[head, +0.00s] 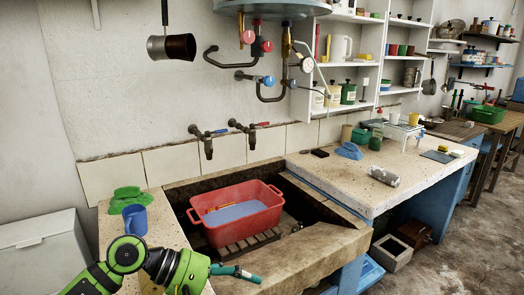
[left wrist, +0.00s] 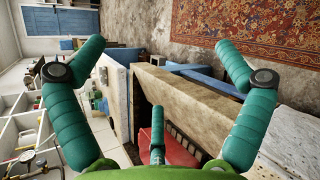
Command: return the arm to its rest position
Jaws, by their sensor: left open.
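My left arm (head: 126,254), green and black, comes in at the bottom left of the head view, in front of the trough's near left edge. Its left gripper (head: 238,273), with teal fingers, reaches right at the front of the stone trough. In the left wrist view the gripper (left wrist: 160,50) has its fingers spread wide, with nothing between them. A third teal finger points up from the bottom middle. My right arm and gripper are in neither view.
The stone trough (head: 325,248) holds a red basin (head: 236,212) with bluish water on a wooden slat rack. A blue mug (head: 135,220) and green cloth (head: 127,199) lie left, near my arm. Taps (head: 208,146) stick out above. A worktop (head: 345,185) stands right; a patterned rug (left wrist: 255,40) lies on the floor.

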